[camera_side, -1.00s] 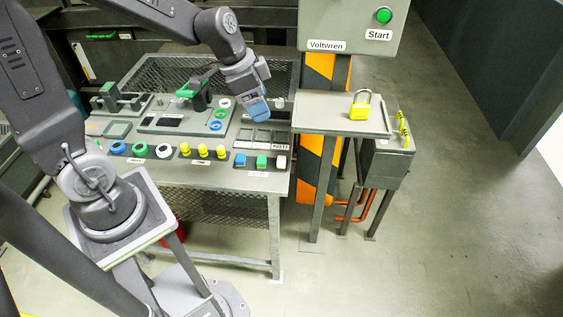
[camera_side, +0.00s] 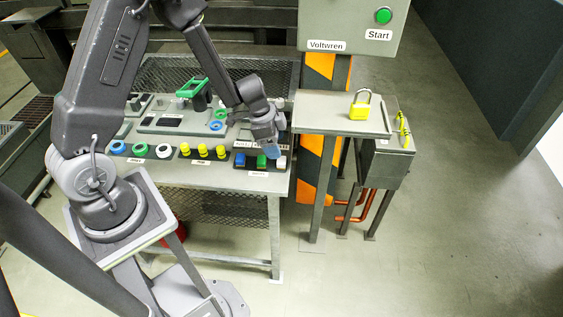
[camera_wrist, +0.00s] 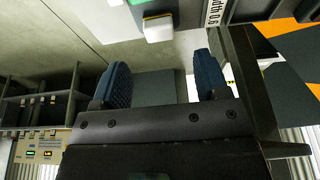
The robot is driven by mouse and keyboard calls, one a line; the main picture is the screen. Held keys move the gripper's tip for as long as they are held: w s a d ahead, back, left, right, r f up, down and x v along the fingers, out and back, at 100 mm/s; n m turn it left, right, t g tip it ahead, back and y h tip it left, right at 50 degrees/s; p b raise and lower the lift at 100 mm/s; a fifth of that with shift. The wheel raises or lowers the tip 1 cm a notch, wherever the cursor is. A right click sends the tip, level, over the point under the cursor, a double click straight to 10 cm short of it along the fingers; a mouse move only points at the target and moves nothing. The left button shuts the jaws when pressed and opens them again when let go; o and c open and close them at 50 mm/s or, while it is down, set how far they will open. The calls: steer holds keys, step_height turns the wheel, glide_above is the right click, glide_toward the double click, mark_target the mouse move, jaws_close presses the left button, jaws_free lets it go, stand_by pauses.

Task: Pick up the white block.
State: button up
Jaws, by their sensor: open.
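The white block (camera_side: 281,162) sits at the right end of a dark strip on the workbench, beside a green block (camera_side: 262,161) and a blue block (camera_side: 240,160). My gripper (camera_side: 273,151) is just above the right part of this strip, close to the white block. In the wrist view the white block (camera_wrist: 158,28) is at the top centre, beyond the open fingers (camera_wrist: 160,83), with part of the green block beside it. The fingers are apart with nothing between them. The exact height above the block is hard to tell.
Yellow pegs (camera_side: 203,150) and coloured rings (camera_side: 140,150) stand left of the blocks. The bench's front edge is close to the blocks.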

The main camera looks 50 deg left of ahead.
mark_target(281, 162)
steer(key=shift+x, duration=3.2)
steer(key=shift+s+a, duration=0.1)
steer(key=c, duration=1)
steer(key=shift+r, duration=0.1)
